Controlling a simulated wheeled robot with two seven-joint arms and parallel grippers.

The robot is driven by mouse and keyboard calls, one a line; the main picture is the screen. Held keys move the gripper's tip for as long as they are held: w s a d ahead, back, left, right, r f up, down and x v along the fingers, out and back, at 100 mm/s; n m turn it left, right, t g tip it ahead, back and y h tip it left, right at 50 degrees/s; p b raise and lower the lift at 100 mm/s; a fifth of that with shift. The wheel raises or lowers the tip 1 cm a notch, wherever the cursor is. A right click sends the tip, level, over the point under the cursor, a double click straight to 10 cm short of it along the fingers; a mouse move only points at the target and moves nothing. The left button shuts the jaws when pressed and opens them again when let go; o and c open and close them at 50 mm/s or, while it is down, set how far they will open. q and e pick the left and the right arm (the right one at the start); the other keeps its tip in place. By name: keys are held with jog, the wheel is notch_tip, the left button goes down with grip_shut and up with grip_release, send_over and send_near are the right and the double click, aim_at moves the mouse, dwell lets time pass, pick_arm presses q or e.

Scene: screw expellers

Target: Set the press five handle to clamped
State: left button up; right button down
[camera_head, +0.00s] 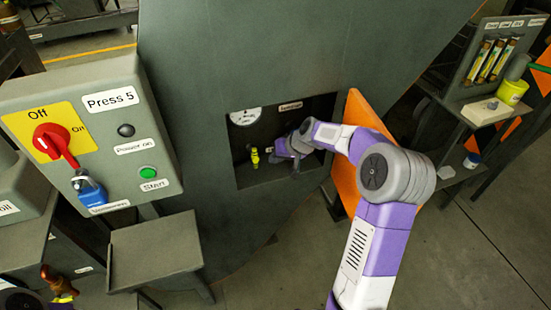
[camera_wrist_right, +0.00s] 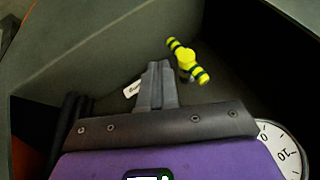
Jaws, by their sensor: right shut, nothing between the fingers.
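The press five handle is yellow with black stripes and sits in the dark recess of the press, at the left in the head view (camera_head: 254,157). In the right wrist view the yellow handle (camera_wrist_right: 187,62) lies diagonally across its round hub. My right gripper (camera_head: 277,154) is inside the recess, to the right of the handle. In the right wrist view the fingers of my right gripper (camera_wrist_right: 157,68) are shut together and empty, with the handle just up and right of the tips. They look apart from it. My left gripper does not show.
A white dial gauge (camera_head: 245,117) is at the recess's upper left. An orange door (camera_head: 352,116) stands open at the right, beside my arm. The Press 5 control box (camera_head: 91,135), with a red switch, blue padlock and green button, is at the left. A grey shelf (camera_head: 155,251) stands below it.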

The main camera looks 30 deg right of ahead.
aim_at(254, 156)
jog(key=x, duration=0.7)
jog(key=shift+f+b, duration=0.1)
jog(key=shift+b, duration=0.3)
jog(key=shift+f+y+b, duration=0.4)
jog(key=shift+b, duration=0.7)
jog(key=shift+a+b, duration=0.1)
jog(key=shift+b, duration=0.3)
jog(key=shift+w+a+y+b, duration=0.1)
jog(key=shift+a+y+b, duration=0.15)
jog(key=shift+y+b, duration=0.1)
jog(key=shift+r, duration=0.15)
